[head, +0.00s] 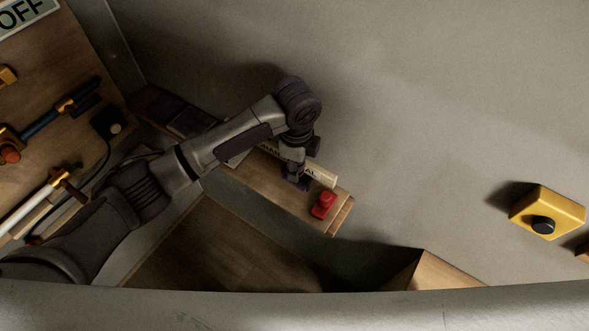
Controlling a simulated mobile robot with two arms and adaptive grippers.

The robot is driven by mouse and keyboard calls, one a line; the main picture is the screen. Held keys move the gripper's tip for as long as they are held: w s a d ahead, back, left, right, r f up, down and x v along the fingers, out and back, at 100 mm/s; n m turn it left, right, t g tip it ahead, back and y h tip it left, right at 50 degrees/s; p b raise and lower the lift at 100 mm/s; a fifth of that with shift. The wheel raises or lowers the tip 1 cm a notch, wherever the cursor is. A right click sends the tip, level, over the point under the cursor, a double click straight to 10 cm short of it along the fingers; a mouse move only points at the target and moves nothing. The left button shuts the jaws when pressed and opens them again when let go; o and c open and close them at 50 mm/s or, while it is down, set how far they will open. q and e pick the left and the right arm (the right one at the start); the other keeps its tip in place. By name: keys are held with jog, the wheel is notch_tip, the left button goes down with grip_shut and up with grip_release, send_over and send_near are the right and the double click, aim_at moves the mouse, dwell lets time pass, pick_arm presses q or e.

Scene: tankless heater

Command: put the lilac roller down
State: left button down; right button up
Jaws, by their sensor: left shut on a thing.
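My left gripper (298,180) points down over the narrow wooden shelf (270,190), close to its right end. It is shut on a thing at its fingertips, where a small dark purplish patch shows. This fits the lilac roller, but its shape is mostly hidden by the gripper and shadow. I cannot tell whether it touches the shelf. My right gripper is not in view.
A red object (323,205) sits on the shelf just right of the gripper. A cream-edged manual (319,175) is behind the gripper, along the wall. A yellow box with a black knob (544,224) is far right. Tools hang on the board at left.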

pick_arm(q)
jog(key=shift+w+a+f, duration=0.25)
jog(key=shift+w+f, duration=0.15)
jog(key=shift+w, duration=0.05)
notch_tip(320, 180, down, 3)
jog(key=shift+f+p, duration=0.15)
jog(key=shift+p, duration=0.65)
jog(key=shift+f, duration=0.25)
jog(key=shift+f, duration=0.2)
jog(key=c, duration=0.8)
grip_release()
